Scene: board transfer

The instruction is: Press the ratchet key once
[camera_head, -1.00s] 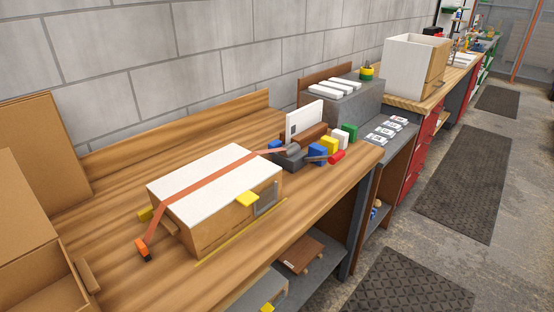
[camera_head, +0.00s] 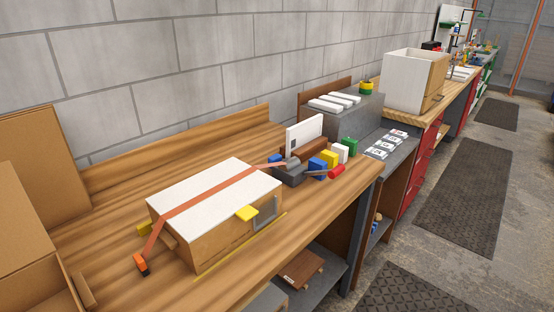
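The ratchet (camera_head: 290,172) is a dark grey block on the wooden workbench, just behind and right of a white-topped wooden box. An orange strap (camera_head: 205,199) runs from an orange end piece (camera_head: 141,264) across the box top (camera_head: 240,183) to the ratchet. Small coloured blocks stand beside the ratchet: blue (camera_head: 317,167), yellow (camera_head: 329,158), white (camera_head: 341,152) and green (camera_head: 350,146). A red cylinder (camera_head: 337,172) lies in front of them. I cannot tell which piece is the ratchet key. Neither of my grippers is in view.
A white panel (camera_head: 305,133) stands upright behind the ratchet. Cardboard boxes (camera_head: 40,165) stand at the left. A grey cabinet (camera_head: 350,117) carries white bars, and an open white box (camera_head: 405,80) stands beyond. Floor mats (camera_head: 463,195) lie on the right. The bench front edge is clear.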

